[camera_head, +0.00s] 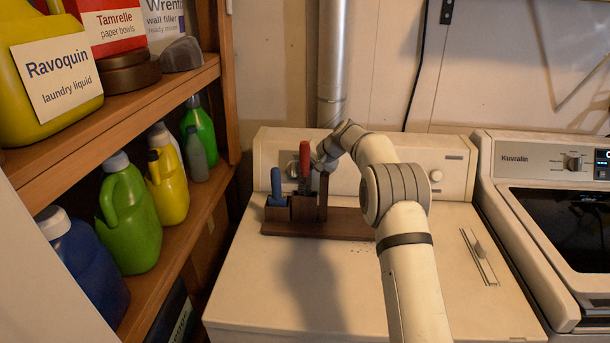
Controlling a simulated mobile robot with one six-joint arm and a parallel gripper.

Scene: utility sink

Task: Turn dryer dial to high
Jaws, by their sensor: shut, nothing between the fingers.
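A cream machine (270,290) stands in the middle with a raised control panel (278,158) along its back. One round pale dial (436,175) shows at the right part of that panel; its setting is too small to read. My gripper (322,163) is shut and empty, close in front of the panel's middle, just behind a red-handled tool. The tool and the gripper hide that part of the panel, and I cannot tell whether the gripper touches it. A second machine (522,170), labelled Kuvralin, stands at the right with a dark-ringed dial (574,162).
A dark wooden holder (345,222) with the red-handled tool (304,160) and a blue-handled tool (276,185) stands on the machine top, below my gripper. A wooden shelf (150,98) with several bottles fills the left. The front of the machine top is clear.

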